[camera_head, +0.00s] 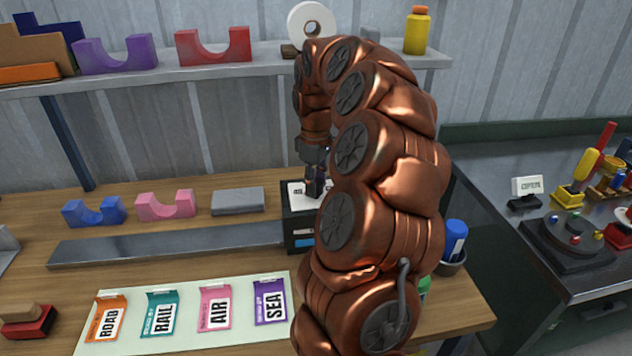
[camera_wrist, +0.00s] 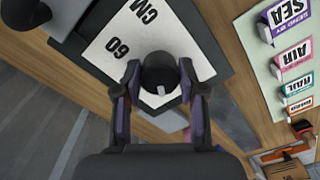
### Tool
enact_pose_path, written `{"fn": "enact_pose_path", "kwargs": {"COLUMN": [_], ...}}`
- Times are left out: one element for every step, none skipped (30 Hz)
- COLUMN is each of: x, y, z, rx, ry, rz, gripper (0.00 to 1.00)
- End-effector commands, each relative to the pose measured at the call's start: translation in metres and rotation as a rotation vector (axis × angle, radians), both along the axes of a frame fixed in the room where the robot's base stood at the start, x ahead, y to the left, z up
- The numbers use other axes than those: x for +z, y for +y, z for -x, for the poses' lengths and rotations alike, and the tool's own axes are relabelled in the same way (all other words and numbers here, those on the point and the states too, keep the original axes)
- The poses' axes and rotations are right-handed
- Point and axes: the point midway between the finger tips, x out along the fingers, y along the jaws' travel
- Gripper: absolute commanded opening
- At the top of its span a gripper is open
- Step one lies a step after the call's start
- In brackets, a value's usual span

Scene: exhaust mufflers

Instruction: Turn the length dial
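The length dial (camera_wrist: 160,72) is a round black knob with a small white mark on its edge that points toward the bottom of the wrist view. It sits on a white plate (camera_wrist: 112,42) printed with "60" and "CM", on top of a dark box (camera_head: 300,236). My gripper (camera_wrist: 160,80) has one finger on each side of the knob, and the fingertips appear to touch its sides. In the head view my gripper (camera_head: 315,185) points down at the box top. My arm hides the right part of the box, and the dial is hard to make out there.
A long grey metal bar (camera_head: 165,245) runs left from the box. Blue (camera_head: 95,211) and pink (camera_head: 165,205) cradles and a grey block (camera_head: 238,201) stand behind it. ROAD, RAIL, AIR and SEA cards lie in front on a pale mat (camera_head: 190,334). A shelf (camera_head: 130,76) spans above.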

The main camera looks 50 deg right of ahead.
Motion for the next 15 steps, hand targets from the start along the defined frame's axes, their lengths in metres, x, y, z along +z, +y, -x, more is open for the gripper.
{"fn": "enact_pose_path", "kwargs": {"x": [-0.0003,-0.0002,-0.0001,-0.0001,0.0001,0.0001,0.0002,0.0002,0.0002,0.0003,0.0003,0.0003,0.0004,0.0005,0.0009], "y": [-0.0001,0.0000,0.0001,0.0002,0.0002,0.0002,0.0002,0.0002,0.0003,0.0002,0.0002,0.0002,0.0001,0.0001,0.0001], "z": [0.0002,0.0000,-0.0002,-0.0004,-0.0006,-0.0007,-0.0008,-0.0009,-0.0010,-0.0011,-0.0011,-0.0011,-0.0012,-0.0012,-0.0013], "rx": [-0.001,-0.001,0.000,0.000,0.000,0.000,0.000,0.000,0.000,0.000,0.000,0.000,-0.001,-0.001,-0.001], "ry": [0.000,0.000,-0.001,-0.001,-0.002,-0.002,-0.002,-0.003,-0.003,-0.003,-0.003,-0.003,-0.004,-0.004,-0.004], "rz": [-0.001,0.000,0.000,0.000,-0.001,0.000,0.000,0.000,0.000,0.000,0.000,0.000,0.000,0.000,0.001], "gripper": [0.46,0.49,0.53,0.57,0.60,0.64,0.64,0.64,0.64,0.64,0.64,0.64,0.64,0.64,0.64]}}
